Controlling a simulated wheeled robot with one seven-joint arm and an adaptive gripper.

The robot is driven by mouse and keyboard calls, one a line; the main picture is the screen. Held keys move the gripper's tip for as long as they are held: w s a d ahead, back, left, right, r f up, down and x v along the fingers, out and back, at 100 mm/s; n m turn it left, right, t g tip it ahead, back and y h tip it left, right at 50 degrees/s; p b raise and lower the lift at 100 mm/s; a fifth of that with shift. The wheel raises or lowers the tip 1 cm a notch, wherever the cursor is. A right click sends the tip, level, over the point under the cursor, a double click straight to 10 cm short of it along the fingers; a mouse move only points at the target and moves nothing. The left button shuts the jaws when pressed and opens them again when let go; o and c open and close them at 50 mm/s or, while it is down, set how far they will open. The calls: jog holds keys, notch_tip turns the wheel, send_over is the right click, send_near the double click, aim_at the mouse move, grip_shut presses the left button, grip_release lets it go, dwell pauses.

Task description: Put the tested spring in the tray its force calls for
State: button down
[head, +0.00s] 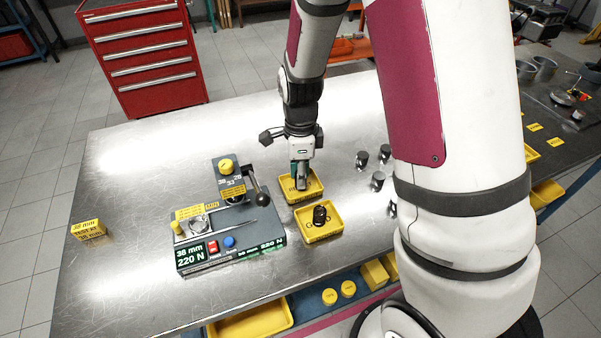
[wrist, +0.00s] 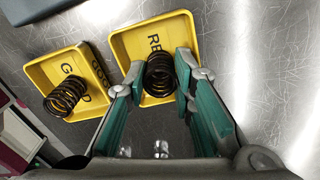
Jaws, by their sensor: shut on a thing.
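My gripper (head: 300,184) points down over the far yellow tray (head: 314,196). In the wrist view its green fingers are shut on a dark coil spring (wrist: 159,75), within the outline of this tray (wrist: 126,44), whose visible letters read "RE". I cannot tell if the spring touches the tray floor. The nearer tray (head: 335,233), lettered "GOOD", holds another dark spring (head: 320,214); this tray also shows in the wrist view (wrist: 38,76). The spring tester (head: 222,236) stands left of the trays, with a green display (head: 191,257) reading 38 mm and 220 N.
Several dark cylindrical parts (head: 377,180) stand right of the trays. A yellow sign (head: 88,229) stands at the table's left edge. The tester's lever (head: 257,185) sticks up close to my gripper's left. The metal table (head: 130,180) is clear at the back left.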

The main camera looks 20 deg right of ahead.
jog(key=shift+f, duration=0.15)
jog(key=c, duration=1.4)
grip_release()
jog(key=shift+o, duration=0.2)
notch_tip(320, 180, up, 13)
jog(key=s+r+n+t, duration=0.2)
jog(key=s+r+n, duration=0.4)
jog(key=s+n, duration=0.4)
jog(key=s+r+n+t, duration=0.3)
jog(key=s+r+n, duration=0.4)
jog(key=s+n, duration=0.2)
jog(key=shift+s+r+n, duration=0.2)
jog(key=shift+s+n, duration=0.15)
jog(key=shift+n, duration=0.75)
jog(key=shift+d, duration=0.1)
